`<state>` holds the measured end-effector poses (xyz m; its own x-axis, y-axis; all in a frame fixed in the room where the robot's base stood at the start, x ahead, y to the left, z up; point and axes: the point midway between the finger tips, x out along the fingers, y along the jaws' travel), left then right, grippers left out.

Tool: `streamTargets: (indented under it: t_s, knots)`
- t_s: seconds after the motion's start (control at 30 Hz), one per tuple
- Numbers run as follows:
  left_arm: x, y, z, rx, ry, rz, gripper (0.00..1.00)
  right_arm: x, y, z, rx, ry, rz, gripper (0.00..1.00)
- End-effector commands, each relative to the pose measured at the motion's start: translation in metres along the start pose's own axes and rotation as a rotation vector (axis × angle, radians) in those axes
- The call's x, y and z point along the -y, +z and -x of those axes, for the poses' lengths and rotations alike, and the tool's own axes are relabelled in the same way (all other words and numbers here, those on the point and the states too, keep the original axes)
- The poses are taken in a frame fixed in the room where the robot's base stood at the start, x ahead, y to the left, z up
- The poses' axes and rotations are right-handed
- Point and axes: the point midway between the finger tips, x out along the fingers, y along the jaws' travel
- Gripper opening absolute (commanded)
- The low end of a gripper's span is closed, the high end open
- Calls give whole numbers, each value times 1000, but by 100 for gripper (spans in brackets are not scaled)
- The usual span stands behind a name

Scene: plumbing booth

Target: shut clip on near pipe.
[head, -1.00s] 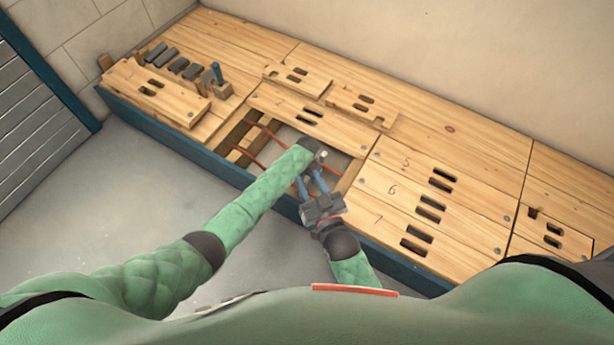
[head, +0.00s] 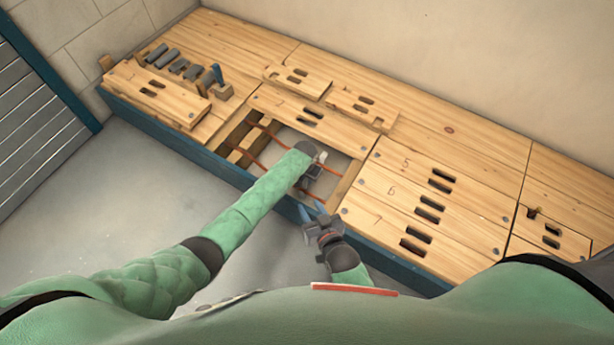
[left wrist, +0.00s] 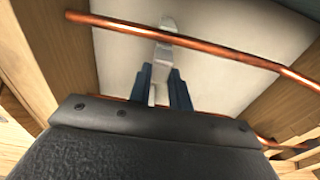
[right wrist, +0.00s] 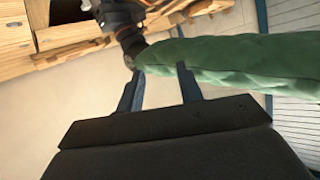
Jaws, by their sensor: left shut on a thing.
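A pale grey clip (left wrist: 166,27) reaches up to a copper pipe (left wrist: 230,57) that crosses the top of the left wrist view. My left gripper (left wrist: 161,86) is shut on the lower part of this clip. I cannot tell whether the clip is closed around the pipe. A second copper pipe (left wrist: 290,147) runs lower in that view, mostly hidden by the gripper. In the head view my left arm reaches into the floor opening, and a pale bit of the clip (head: 322,157) shows. My right gripper (head: 315,212) is open and empty at the opening's front edge; its fingers (right wrist: 160,88) are apart.
The opening has a pale bottom and wooden sides. Numbered boards (head: 420,205) with slots lie to its right, and another board (head: 300,117) lies behind it.

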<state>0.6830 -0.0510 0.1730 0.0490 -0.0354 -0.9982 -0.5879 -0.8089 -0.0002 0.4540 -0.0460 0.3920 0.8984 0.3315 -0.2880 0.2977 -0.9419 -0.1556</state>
Motion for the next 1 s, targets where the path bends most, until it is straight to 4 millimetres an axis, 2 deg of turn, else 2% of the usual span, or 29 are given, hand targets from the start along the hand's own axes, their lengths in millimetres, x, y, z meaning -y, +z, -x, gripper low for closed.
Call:
streamTargets:
  t_s: [0.03,0.2,0.4,0.47,1.0]
  knots:
    - [0,2,2,-11,1,1,0,-1,21,4,64,3,-7,36]
    - [0,3,3,-56,1,1,0,-3,94,23,283,9,-34,36]
    - [-1,6,4,-109,1,1,0,-3,170,56,520,15,-65,36]
    - [-1,6,4,-125,1,0,0,-3,187,67,577,15,-73,36]
    - [-1,16,6,-301,1,1,0,1,168,70,575,13,-72,36]
